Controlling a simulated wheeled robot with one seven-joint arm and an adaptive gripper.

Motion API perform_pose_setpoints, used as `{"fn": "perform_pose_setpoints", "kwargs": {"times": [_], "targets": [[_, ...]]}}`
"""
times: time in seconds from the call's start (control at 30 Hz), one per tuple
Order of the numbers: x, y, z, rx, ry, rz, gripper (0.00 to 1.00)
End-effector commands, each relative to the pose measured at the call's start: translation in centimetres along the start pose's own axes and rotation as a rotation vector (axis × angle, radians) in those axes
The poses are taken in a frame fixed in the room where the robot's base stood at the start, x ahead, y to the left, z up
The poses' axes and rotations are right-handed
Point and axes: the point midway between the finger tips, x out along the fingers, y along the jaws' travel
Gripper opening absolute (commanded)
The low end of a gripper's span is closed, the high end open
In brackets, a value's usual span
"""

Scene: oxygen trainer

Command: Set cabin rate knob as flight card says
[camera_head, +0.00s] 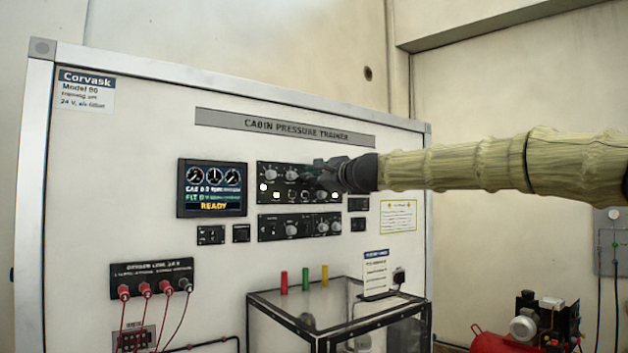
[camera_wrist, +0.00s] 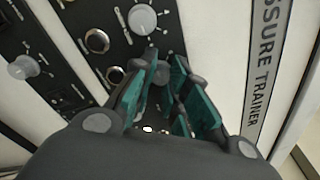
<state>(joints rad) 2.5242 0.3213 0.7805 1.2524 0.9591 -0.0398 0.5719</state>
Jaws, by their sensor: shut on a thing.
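The cabin pressure trainer's upper control panel (camera_head: 262,181) is black with several knobs and lit lamps. My gripper (camera_head: 318,172) is at this panel's right part and covers some of it. In the wrist view my gripper (camera_wrist: 160,78) has its teal-padded fingers closed around a small grey knob (camera_wrist: 162,74), mostly hidden between them. Its label and pointer cannot be read. A pale knob (camera_wrist: 142,18) with tick marks sits just beyond the fingertips. The flight card (camera_head: 376,272) is white with a blue header, standing by the clear box; its text is too small to read.
A display (camera_head: 212,188) left of the panel shows dials and "READY". A lower knob panel (camera_head: 299,227) lies beneath. Red, green and yellow cylinders stand on the clear box (camera_head: 275,300). Red plugs with cables (camera_head: 145,289) are at lower left. A red compressor (camera_head: 520,330) stands right.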

Motion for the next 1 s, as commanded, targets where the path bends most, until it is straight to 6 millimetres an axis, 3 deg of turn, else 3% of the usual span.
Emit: {"fn": "perform_pose_setpoints", "kwargs": {"times": [0.47,0.5,0.6,1.0], "targets": [[0.07,0.44,-0.23,-0.016,0.001,0.005,0.00],[0.07,0.45,-0.23,-0.016,0.001,0.006,0.19],[0.07,0.38,-0.20,-0.016,0.001,0.005,0.38],[-0.22,0.12,-0.09,-0.016,0.000,0.002,0.39]]}}
